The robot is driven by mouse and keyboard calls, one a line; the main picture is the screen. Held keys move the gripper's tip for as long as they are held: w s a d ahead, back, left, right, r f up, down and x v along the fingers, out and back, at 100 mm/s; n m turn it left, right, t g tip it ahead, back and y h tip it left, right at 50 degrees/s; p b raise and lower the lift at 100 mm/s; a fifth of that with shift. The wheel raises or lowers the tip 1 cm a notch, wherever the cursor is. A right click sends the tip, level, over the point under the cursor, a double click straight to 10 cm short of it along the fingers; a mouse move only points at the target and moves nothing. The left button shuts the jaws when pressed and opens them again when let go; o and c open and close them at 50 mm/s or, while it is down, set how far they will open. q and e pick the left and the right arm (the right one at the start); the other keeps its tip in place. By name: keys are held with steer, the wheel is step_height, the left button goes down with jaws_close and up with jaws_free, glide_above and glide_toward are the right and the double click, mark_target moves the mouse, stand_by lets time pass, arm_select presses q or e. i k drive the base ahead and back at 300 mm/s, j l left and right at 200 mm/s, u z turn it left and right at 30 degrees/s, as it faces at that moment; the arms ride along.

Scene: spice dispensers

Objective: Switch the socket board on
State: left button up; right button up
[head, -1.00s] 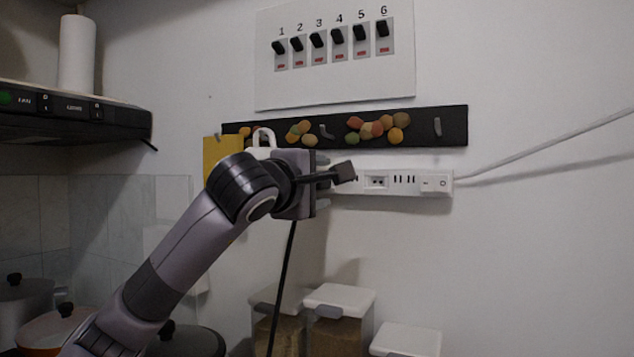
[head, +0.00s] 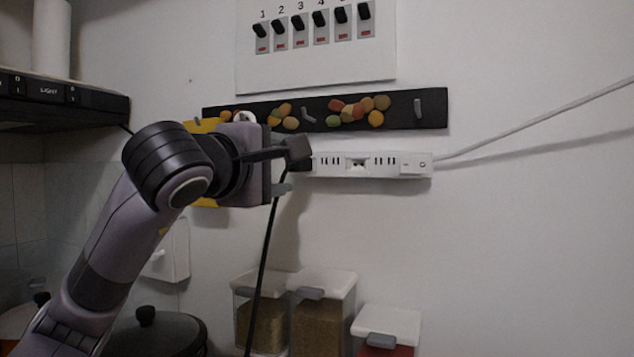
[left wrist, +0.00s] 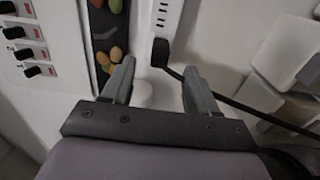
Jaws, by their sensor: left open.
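The white socket board (head: 375,168) runs along the wall in the head view. A small rocker switch (head: 422,164) is at its right end; its on or off position is too small to tell. In the left wrist view the socket board (left wrist: 170,12) runs off the top, and a black plug (left wrist: 160,50) with a cable sits at its near end. My left gripper (head: 282,165) is by the board's left end, partly hidden by my own wrist parts. In the left wrist view the gripper (left wrist: 158,72) is open, with no object gripped. My right gripper is not in view.
A black rack (head: 385,112) with coloured pieces is just above the board. A panel with numbered switches (head: 312,65) is higher up. Lidded containers (head: 325,315) stand below. A black cable (head: 267,250) hangs down. The wall right of the board is clear except for a white cord.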

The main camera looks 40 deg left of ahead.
mark_target(409, 164)
steer(key=k+l, duration=0.25)
steer(key=k, duration=0.25)
steer(key=k+l, duration=0.2)
steer(key=k, duration=0.25)
